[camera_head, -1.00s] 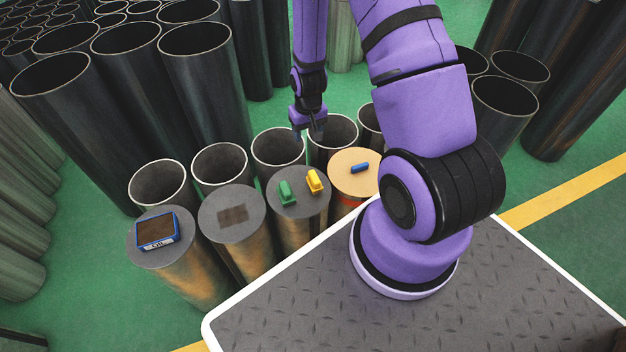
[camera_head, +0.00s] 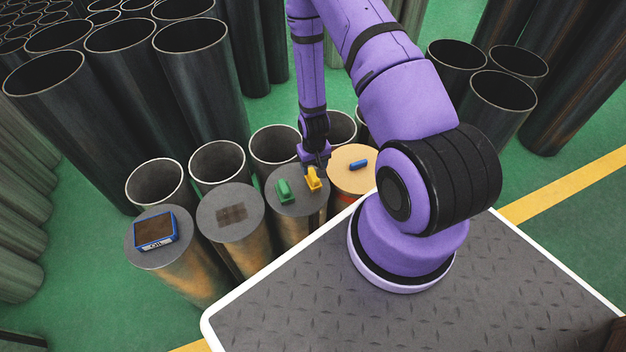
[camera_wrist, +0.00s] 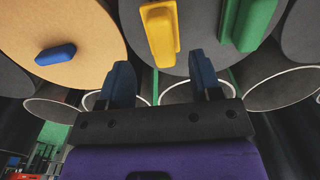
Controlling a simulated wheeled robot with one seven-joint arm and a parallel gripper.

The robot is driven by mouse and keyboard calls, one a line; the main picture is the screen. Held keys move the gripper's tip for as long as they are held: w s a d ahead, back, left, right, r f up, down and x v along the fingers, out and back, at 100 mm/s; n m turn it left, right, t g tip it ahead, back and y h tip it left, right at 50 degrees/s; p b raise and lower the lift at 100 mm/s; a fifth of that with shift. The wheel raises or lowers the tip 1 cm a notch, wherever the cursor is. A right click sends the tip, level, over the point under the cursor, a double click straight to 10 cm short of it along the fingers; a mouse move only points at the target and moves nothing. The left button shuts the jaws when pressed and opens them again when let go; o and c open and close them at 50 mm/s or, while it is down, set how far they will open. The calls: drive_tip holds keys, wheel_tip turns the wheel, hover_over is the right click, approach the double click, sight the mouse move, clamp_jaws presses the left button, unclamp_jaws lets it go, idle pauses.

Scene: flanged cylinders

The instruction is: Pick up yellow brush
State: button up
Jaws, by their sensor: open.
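The yellow brush (camera_head: 313,180) lies on the grey top of a capped cylinder (camera_head: 291,207), to the right of a green brush (camera_head: 283,191). My gripper (camera_head: 313,172) is just behind the yellow brush, close to it in the head view. In the wrist view my gripper (camera_wrist: 162,82) has its two blue fingers apart with nothing between them. The yellow brush (camera_wrist: 162,34) shows beyond the fingertips there, roughly in line with the gap. The green brush (camera_wrist: 252,24) lies beyond the other finger. Whether a finger touches the yellow brush cannot be told.
A tan-topped cylinder (camera_head: 345,178) to the right bears a blue brush (camera_head: 358,164). To the left, one cylinder top has a dark patch (camera_head: 232,215) and another bears a blue-rimmed tray (camera_head: 156,231). Open black pipes (camera_head: 273,145) stand close behind.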

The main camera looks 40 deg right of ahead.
sight(313, 174)
drive_tip(key=shift+a+f, duration=0.15)
drive_tip(key=shift+f, duration=2.5)
clamp_jaws()
drive_tip(key=shift+r, duration=0.15)
drive_tip(key=shift+r, duration=0.55)
wheel_tip(313, 174, up, 2)
drive_tip(key=s+a, duration=0.2)
drive_tip(key=s, duration=0.5)
drive_tip(key=s+a+r, duration=0.1)
drive_tip(key=s+a, duration=0.1)
drive_tip(key=s, duration=0.6)
drive_tip(key=shift+s+a+r, duration=0.2)
drive_tip(key=shift+r, duration=0.1)
